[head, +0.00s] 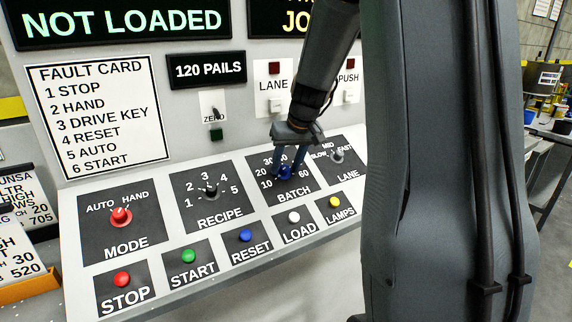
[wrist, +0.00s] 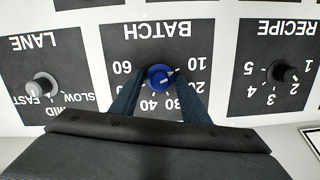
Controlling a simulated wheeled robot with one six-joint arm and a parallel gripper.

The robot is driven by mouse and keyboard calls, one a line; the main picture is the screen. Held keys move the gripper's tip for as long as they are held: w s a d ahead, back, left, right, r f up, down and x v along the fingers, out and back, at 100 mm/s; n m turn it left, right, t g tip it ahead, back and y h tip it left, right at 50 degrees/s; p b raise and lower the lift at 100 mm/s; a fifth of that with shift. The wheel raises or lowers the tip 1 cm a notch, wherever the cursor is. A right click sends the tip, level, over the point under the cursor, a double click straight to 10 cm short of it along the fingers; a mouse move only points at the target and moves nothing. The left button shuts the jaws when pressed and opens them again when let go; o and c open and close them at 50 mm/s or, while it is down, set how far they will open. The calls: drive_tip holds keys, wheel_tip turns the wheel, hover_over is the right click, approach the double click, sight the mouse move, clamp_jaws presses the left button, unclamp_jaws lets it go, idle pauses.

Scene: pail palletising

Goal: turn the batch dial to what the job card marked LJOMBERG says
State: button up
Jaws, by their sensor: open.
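The blue batch dial (head: 285,174) sits on the black BATCH plate of the sloping panel. It also shows in the wrist view (wrist: 159,76), where its white mark points toward the 10. My gripper (head: 290,168) is down at the dial, with its fingers (wrist: 159,86) open on either side of it. I cannot tell whether the fingers touch the dial. Job cards (head: 18,255) are cut off at the left edge; the name LJOMBERG is not readable on them.
Beside the batch dial are the black recipe dial (head: 210,192) and the grey lane dial (head: 337,156). The red mode knob (head: 121,215) is further left. A row of buttons, including the blue RESET (head: 245,236) and white LOAD (head: 293,217), lies below. A sign reads 120 PAILS (head: 207,69).

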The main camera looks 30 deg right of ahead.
drive_tip(key=c, duration=1.1)
drive_tip(key=shift+o, duration=0.2)
drive_tip(key=shift+m, duration=0.4)
drive_tip(key=m+p, duration=0.1)
drive_tip(key=m, duration=0.2)
drive_tip(key=shift+m+y, duration=0.3)
drive_tip(key=shift+m, duration=0.1)
drive_tip(key=m, duration=0.4)
drive_tip(key=shift+d+t+p, duration=0.1)
drive_tip(key=shift+t+p, duration=0.2)
drive_tip(key=m, duration=0.4)
drive_tip(key=shift+f+m+t+y+p, duration=0.1)
drive_tip(key=shift+m+t+y+p, duration=0.2)
drive_tip(key=shift+m, duration=0.1)
drive_tip(key=shift+s+m, duration=0.1)
drive_tip(key=shift+m, duration=1.9)
